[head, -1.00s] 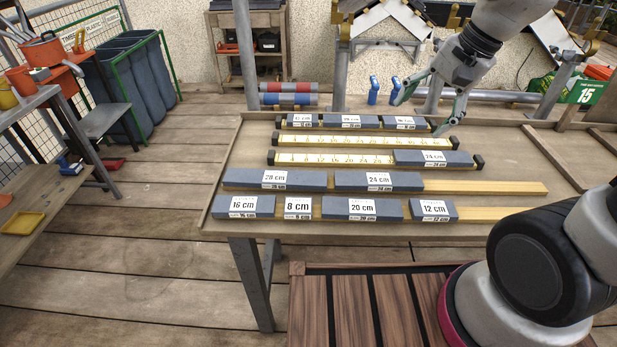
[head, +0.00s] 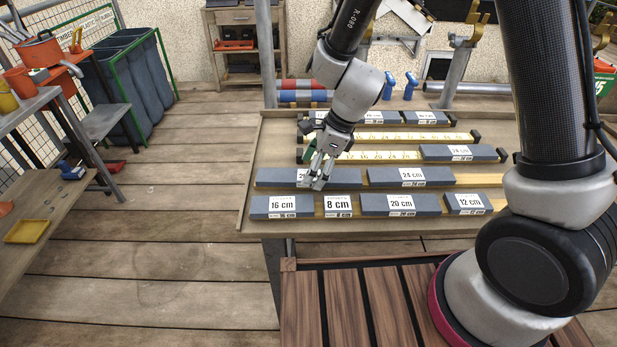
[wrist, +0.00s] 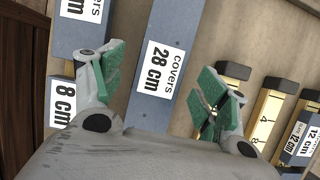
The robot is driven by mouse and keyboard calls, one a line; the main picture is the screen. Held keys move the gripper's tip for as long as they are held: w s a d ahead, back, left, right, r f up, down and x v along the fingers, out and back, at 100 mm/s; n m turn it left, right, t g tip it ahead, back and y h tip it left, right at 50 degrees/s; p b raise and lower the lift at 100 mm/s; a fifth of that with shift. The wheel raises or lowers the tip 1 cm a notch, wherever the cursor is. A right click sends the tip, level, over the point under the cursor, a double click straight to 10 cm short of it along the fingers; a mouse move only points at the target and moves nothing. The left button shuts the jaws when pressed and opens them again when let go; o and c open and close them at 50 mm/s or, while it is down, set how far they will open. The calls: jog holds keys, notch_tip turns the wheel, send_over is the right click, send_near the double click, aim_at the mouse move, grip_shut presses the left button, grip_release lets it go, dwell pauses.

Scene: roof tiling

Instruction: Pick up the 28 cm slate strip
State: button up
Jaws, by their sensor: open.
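The 28 cm slate strip (head: 275,177) is a blue-grey bar at the left end of the second row from the front of the table. I cannot tell how far the tips are above the table.
In front lie the 16 cm (head: 265,206), 8 cm (head: 336,214), 20 cm (head: 385,212) and 12 cm (head: 460,208) strips. A 24 cm strip (head: 385,184) lies to the right. Behind is a yellow measuring rail (head: 385,155) with dark end blocks.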

jog(key=shift+a+f, duration=0.2)
jog(key=shift+f, duration=0.3)
jog(key=shift+c, duration=0.2)
jog(key=c, duration=1.4)
jog(key=shift+o, duration=0.2)
jog(key=shift+w+r, duration=0.1)
jog(key=shift+r, duration=0.05)
